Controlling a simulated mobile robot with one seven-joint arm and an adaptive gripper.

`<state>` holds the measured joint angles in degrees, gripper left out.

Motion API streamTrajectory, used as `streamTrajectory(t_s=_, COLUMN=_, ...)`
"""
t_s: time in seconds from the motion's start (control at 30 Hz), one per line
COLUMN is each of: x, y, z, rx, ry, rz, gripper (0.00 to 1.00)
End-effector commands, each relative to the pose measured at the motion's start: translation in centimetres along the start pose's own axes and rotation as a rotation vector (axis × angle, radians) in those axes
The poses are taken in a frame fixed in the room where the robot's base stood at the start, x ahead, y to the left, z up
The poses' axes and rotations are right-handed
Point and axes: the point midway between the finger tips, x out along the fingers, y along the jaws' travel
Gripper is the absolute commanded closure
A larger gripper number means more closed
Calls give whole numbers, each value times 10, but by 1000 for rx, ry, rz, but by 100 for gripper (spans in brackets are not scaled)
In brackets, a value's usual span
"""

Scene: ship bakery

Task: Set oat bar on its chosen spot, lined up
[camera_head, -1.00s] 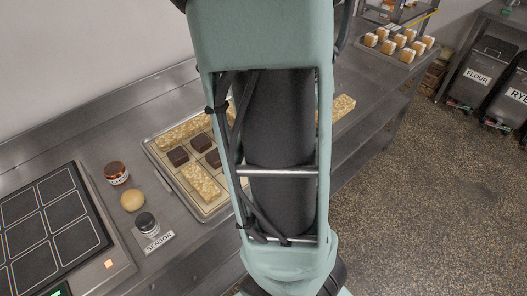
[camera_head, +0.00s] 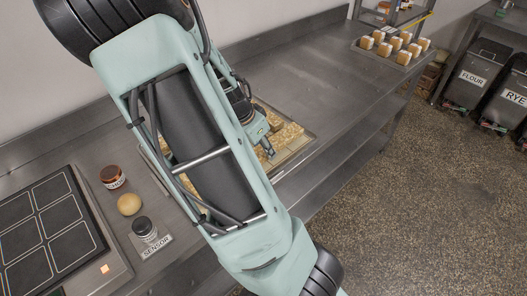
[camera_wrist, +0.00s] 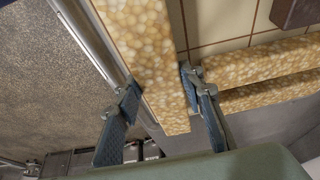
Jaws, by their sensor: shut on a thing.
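My gripper (camera_wrist: 163,105) is shut on an oat bar (camera_wrist: 140,35), a long pale-golden block of round grains. One finger is on each side of its near end in the wrist view. The bar lies along the steel rim of the tray (camera_wrist: 88,35), over the grid-lined surface (camera_wrist: 218,22); I cannot tell whether it touches that surface. Two other oat bars (camera_wrist: 262,64) (camera_wrist: 268,96) lie to the right, crosswise to the held one. A dark brown block (camera_wrist: 295,11) is at the top right.
A black gridded panel (camera_head: 45,225) is further left. The counter right of the tray is clear up to several pastries (camera_head: 393,45).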

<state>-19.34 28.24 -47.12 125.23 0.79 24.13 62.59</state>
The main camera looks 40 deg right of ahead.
Motion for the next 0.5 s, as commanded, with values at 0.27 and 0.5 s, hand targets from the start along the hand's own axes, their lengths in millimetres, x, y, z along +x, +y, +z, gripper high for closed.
streamTrajectory(t_s=0.27, x=14, y=0, z=5, rx=0, ry=0, rz=0, gripper=97)
streamTrajectory(t_s=0.5, x=17, y=0, z=6, rx=0, ry=0, rz=0, gripper=60)
